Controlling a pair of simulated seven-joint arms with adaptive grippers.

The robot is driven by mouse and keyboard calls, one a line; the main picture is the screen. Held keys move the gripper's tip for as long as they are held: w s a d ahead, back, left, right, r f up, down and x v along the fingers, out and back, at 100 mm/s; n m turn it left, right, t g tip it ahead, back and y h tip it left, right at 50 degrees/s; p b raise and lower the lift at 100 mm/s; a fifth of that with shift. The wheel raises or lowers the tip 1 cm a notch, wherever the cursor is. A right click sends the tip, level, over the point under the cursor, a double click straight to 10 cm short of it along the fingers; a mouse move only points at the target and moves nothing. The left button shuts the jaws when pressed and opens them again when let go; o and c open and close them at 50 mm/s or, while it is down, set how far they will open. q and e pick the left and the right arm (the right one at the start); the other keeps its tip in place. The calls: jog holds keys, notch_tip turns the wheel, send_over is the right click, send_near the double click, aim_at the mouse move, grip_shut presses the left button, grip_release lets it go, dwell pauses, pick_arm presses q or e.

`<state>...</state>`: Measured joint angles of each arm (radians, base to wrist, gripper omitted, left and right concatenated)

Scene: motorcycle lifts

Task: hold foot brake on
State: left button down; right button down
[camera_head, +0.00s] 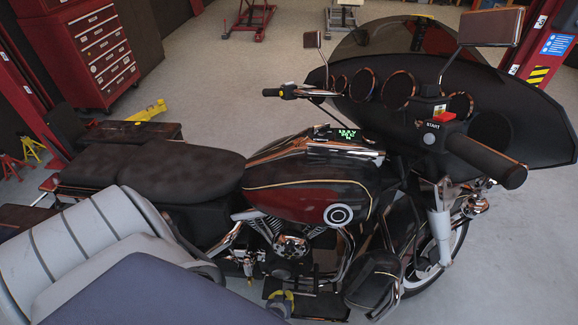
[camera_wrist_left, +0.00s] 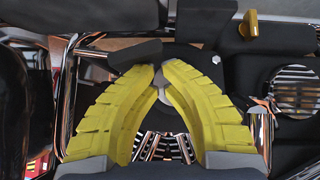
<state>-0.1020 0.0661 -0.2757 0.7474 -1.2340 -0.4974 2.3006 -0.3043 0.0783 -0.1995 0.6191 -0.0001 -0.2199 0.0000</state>
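The black motorcycle with a red and black tank (camera_head: 290,195) stands with its front to the right. My left gripper (camera_head: 282,300) is low beside its engine, partly hidden by my own arm. In the left wrist view its two yellow fingers (camera_wrist_left: 162,72) arch inward, and their tips nearly meet. A small grey metal part (camera_wrist_left: 160,86) shows in the narrow gap behind the tips. A black pedal-like piece (camera_wrist_left: 135,54) lies just beyond the left fingertip. I cannot tell whether it is the foot brake, or whether the fingers touch it. My right gripper is not in view.
Chrome bars and engine parts crowd both sides of the fingers, with a round finned cover (camera_wrist_left: 293,88) on the right. A yellow-gold piece (camera_wrist_left: 248,25) is beyond. A red tool cabinet (camera_head: 85,55) stands at the back left. Open floor (camera_head: 225,80) lies behind the motorcycle.

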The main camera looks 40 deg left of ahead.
pick_arm(q)
jog(key=shift+s+d+f, duration=0.15)
jog(key=shift+s+f, duration=0.05)
jog(key=shift+s, duration=0.25)
dwell(0.5)
jog(key=shift+r, duration=0.15)
jog(key=shift+r, duration=0.2)
jog(key=s+r, duration=0.6)
jog(key=r, duration=0.5)
jog(key=shift+d, duration=0.15)
dwell(0.8)
